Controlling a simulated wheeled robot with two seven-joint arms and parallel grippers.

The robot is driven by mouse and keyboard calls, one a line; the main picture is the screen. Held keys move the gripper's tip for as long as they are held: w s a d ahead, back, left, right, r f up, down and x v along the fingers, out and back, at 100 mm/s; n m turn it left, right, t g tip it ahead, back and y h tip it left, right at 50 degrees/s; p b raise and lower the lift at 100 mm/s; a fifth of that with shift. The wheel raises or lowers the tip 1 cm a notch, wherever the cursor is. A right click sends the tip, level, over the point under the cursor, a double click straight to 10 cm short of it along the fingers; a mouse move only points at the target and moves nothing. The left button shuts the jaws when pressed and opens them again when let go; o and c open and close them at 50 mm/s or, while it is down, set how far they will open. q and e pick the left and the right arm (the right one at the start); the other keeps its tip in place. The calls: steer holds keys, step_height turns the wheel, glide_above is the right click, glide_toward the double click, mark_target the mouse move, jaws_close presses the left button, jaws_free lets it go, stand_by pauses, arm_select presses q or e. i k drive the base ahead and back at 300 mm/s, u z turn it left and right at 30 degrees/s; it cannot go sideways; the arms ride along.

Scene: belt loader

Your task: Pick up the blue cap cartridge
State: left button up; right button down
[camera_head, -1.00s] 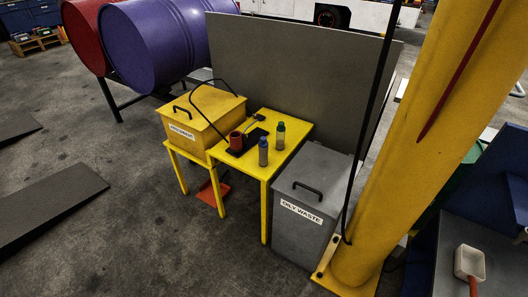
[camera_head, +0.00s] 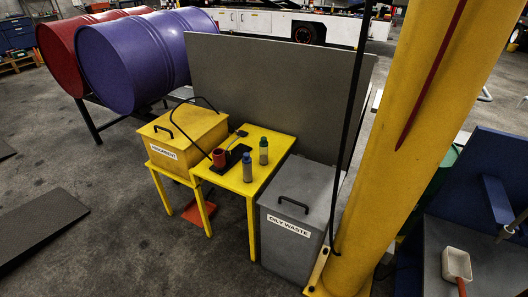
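Neither of my grippers shows in the head view.
A yellow absorbent box (camera_head: 185,140) stands left of the table. A grey oily waste bin (camera_head: 297,215) stands right of it. A thick yellow post (camera_head: 405,140) rises at the right. A grey panel (camera_head: 280,85) closes the back. The floor in front is open.

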mark_target(246, 163)
steer(key=z, duration=0.45)
steer(key=k, duration=0.55)
steer(key=z, duration=1)
steer(key=i, duration=1.15)
steer(key=u, duration=0.6)
steer(key=i, duration=0.5)
steer(key=u, duration=0.4)
